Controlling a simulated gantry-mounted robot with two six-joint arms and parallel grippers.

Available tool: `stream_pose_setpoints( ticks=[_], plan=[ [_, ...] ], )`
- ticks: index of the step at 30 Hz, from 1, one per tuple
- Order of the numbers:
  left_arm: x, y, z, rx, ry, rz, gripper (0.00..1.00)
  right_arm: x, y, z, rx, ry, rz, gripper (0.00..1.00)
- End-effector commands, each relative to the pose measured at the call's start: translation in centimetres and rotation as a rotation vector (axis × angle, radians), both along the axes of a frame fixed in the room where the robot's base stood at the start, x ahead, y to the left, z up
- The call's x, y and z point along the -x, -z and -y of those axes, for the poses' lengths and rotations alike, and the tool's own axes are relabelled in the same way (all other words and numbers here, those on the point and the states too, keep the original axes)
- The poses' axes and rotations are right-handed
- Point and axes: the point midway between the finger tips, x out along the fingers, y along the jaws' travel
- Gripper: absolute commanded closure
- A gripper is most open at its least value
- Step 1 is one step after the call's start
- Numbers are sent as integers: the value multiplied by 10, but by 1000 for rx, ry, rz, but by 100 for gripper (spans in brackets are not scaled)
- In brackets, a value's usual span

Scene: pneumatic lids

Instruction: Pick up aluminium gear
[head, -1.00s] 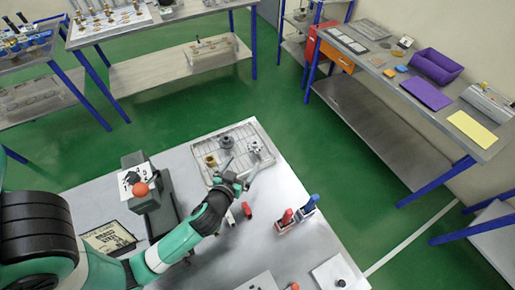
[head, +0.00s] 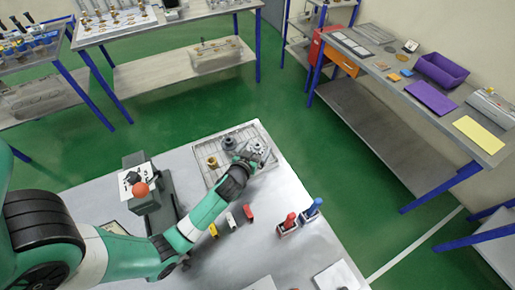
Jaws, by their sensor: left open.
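The silvery aluminium gear (head: 255,146) sits in the right part of a wire-grid tray (head: 206,179) on the near table. My left gripper (head: 259,157) is open over the tray, at the near side of this gear. Its fingers overlap the gear in the head view, so I cannot tell if they touch it. A dark grey gear (head: 229,142) and a brass-coloured gear (head: 212,162) stand to the left in the same tray. My right gripper is not in view.
Small yellow (head: 213,231), white (head: 231,220) and red (head: 248,212) pieces lie under and beside my arm. Red-topped (head: 289,222) and blue-topped (head: 312,210) items stand to the right.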

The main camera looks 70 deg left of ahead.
Motion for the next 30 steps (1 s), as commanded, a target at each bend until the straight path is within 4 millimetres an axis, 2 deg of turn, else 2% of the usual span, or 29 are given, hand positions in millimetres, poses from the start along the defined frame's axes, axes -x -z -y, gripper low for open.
stream_pose_setpoints(
  ticks=[5, 20, 30],
  plan=[
    [0, 0, 0, 1, 0, -1, 0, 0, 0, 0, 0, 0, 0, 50],
    [0, 0, 0, 1, 0, -1, 88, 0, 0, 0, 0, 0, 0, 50],
    [0, -5, 0, 0, 0, 0, 90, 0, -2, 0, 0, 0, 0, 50]
  ],
)
